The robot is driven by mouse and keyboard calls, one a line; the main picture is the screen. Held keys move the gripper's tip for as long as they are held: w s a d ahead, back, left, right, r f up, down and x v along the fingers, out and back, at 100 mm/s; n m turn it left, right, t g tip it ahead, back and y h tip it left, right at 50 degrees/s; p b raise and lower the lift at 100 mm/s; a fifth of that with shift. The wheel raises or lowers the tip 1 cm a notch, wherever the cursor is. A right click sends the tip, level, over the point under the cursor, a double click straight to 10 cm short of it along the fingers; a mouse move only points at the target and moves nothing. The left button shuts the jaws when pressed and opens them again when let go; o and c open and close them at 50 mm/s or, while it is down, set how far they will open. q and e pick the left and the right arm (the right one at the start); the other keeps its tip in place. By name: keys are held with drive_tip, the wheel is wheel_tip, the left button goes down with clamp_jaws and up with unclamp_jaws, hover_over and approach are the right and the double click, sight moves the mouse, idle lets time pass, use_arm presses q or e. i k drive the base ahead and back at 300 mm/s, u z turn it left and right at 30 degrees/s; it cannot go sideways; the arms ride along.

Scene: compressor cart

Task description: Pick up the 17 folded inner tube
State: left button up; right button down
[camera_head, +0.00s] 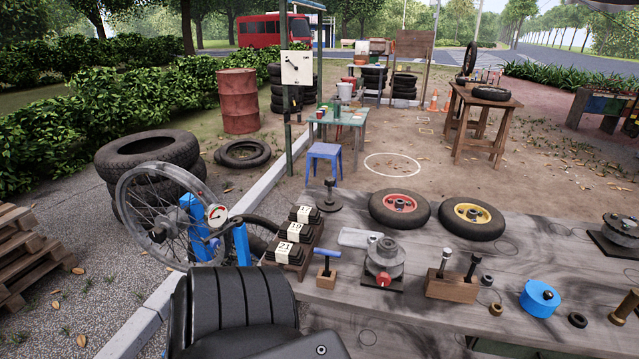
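Several black folded inner tubes sit in a row on a brown wooden rack at the left end of the grey bench (480,235). Each shown bundle has a white number label. The nearest bundle (285,252) reads 21 and the middle one (296,233) reads 19. The farthest bundle (305,215) has a label too small to read surely; it may be the 17. All bundles rest in their slots, side by side. Neither of my grippers is in view.
A wheel truing stand with a spoked wheel (162,215) stands left of the rack. A black stand (330,195) is behind it. A blue-handled tool (328,254) and a round metal device (383,258) are to the right. A large black ribbed shape covers the lower left.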

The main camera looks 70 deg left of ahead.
sight(305, 214)
drive_tip(key=i, duration=1.3)
drive_tip(key=u, duration=1.55)
